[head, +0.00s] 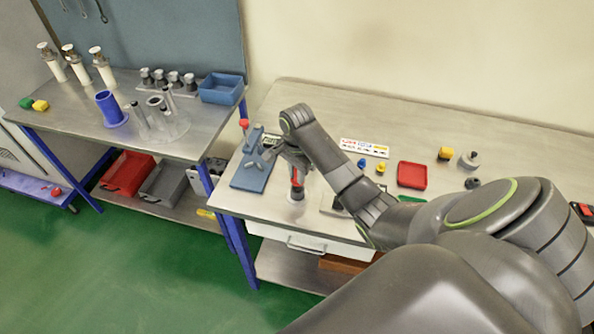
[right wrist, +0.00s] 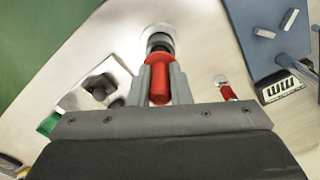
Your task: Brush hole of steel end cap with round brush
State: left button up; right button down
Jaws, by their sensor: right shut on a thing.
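My right gripper (head: 296,170) is shut on a red-handled tool, which I take to be the round brush (head: 297,181), above the front left of the right table. In the right wrist view, its red handle (right wrist: 159,88) sits between the two fingers (right wrist: 160,76). A dark and steel-coloured part at its far end points down at a round pale piece (right wrist: 156,32); I cannot tell whether they touch. I cannot tell for sure which piece is the steel end cap. My left gripper is out of view.
A blue fixture (head: 250,172) stands left of my right gripper. A red tray (head: 412,175), a yellow piece (head: 445,153) and a grey part (head: 469,159) lie to the right. The left table (head: 75,122) holds white cylinders, a blue bin (head: 221,88) and a blue cup (head: 110,108).

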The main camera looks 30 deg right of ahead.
jog(key=shift+r, duration=0.95)
jog(key=shift+f, duration=1)
jog(key=shift+r, duration=3.45)
